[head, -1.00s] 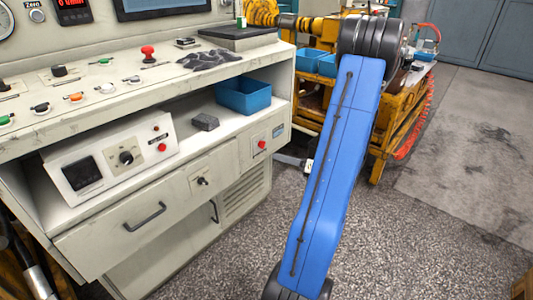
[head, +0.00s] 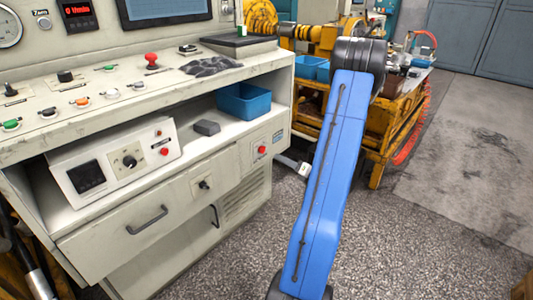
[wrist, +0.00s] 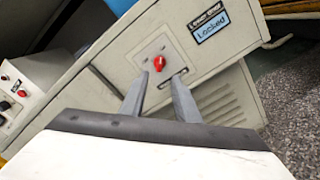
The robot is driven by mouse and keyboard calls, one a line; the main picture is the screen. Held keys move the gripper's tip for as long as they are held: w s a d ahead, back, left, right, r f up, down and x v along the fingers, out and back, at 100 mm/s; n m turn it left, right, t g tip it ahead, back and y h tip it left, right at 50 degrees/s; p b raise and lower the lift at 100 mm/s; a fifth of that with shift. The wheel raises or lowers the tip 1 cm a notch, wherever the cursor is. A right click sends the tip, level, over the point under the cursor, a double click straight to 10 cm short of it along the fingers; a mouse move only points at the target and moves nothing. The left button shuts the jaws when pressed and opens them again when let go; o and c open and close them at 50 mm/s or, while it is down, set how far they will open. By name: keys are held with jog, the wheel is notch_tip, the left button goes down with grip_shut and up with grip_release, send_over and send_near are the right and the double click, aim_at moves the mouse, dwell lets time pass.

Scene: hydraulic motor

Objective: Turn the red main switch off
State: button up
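The red switch (head: 262,150) sits on the right end of the cream cabinet's drawer-level front panel in the head view. In the wrist view it is a small red knob (wrist: 159,64) on a light plate, left of a label (wrist: 210,25) whose lower line reads "Locked". My gripper (wrist: 160,78) is open in the wrist view, its two grey fingers apart, empty and pointing at the panel around the knob's lower side. The fingers look short of the knob; contact cannot be made out.
A red mushroom button (head: 151,60) stands on the console top among several small knobs. A blue bin (head: 243,101) and a grey block (head: 207,128) lie on the shelf. A yellow machine bench (head: 400,125) stands behind my arm. The floor at right is clear.

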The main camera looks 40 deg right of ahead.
aim_at(262, 149)
jog(key=w, duration=0.9)
jog(key=shift+w+a, duration=0.25)
jog(key=shift+a, duration=0.15)
jog(key=shift+c, duration=0.6)
grip_shut()
jog(key=shift+n, duration=0.4)
jog(key=shift+d+n, duration=0.1)
jog(key=shift+n, duration=8.5)
